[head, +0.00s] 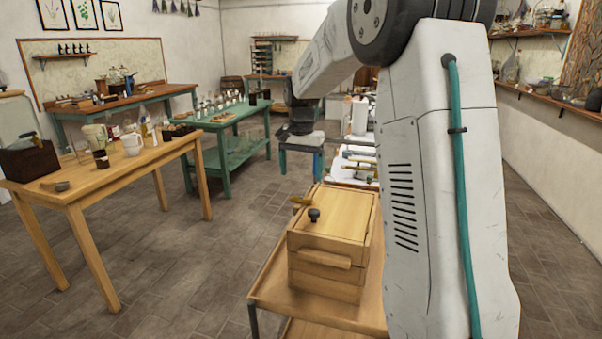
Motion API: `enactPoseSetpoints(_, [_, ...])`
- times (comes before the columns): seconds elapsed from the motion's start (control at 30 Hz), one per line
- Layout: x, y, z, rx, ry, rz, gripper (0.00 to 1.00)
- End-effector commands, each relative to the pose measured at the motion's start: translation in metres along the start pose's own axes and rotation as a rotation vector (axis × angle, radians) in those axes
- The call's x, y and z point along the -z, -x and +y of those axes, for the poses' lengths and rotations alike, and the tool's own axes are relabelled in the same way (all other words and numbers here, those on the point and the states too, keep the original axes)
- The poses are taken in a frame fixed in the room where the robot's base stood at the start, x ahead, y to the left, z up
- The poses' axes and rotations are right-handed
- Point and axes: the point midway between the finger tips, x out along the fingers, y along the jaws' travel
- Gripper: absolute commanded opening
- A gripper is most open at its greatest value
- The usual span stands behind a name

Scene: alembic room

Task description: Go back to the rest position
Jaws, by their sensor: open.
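My gripper (301,166) hangs in the middle of the head view, at the end of my raised white arm. It points down, and its two blue-tipped fingers stand apart with nothing seen between them. It appears beyond the wooden box (325,230) and to the right of the green table (232,124). My arm's large white link covers much of the right half of the view and hides what is behind it.
The box, with a black knob, stands on a wooden cart (268,293) close in front. A wooden table (115,182) with mugs and jars is at left. A green-legged bench (155,94) lines the back left wall. Tiled floor (190,265) between is clear.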

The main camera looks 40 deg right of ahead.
Motion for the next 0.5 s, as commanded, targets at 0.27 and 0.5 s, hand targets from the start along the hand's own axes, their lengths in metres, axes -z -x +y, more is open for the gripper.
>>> enactPoseSetpoints(0.27, [0.0001, -0.0003, 0.0, 0.0, 0.0, 0.0, 0.85])
enactPoseSetpoints(0.5, [-0.0076, -0.0097, 0.0056, -0.017, 0.092, -0.026, 0.85])
